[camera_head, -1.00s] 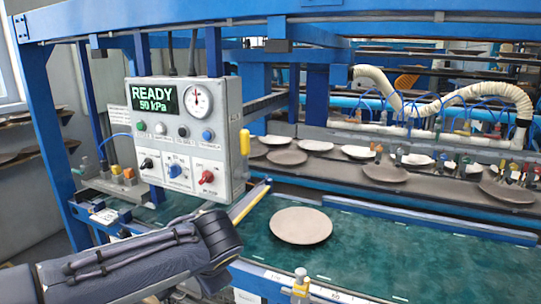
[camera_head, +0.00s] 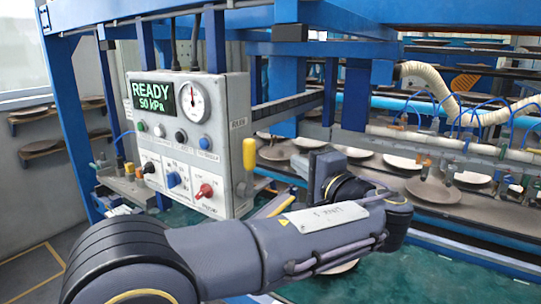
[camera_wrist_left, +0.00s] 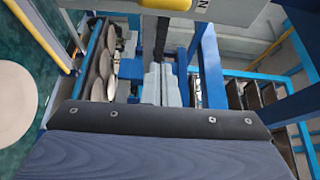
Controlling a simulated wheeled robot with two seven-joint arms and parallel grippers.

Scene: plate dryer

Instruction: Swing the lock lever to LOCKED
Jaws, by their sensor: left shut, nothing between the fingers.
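The lock lever has a yellow grip (camera_head: 249,154) and stands upright at the right side of the grey control box (camera_head: 222,130). My left arm reaches across the front of the head view, and my left gripper (camera_head: 318,168) is to the right of the lever, apart from it. In the left wrist view, the two grey fingers (camera_wrist_left: 161,80) are together with nothing between them. A yellow part (camera_wrist_left: 168,4) shows at that view's top edge, perhaps the lever grip. The lever's lock marking cannot be read. My right gripper is out of view.
The box display (camera_head: 152,98) reads READY 50 kPa, beside a round gauge (camera_head: 193,102). A red knob (camera_head: 205,191) and a blue knob (camera_head: 173,180) sit on the box front. Blue frame posts and racks of plates stand behind. My forearm covers much of the green belt (camera_head: 440,275).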

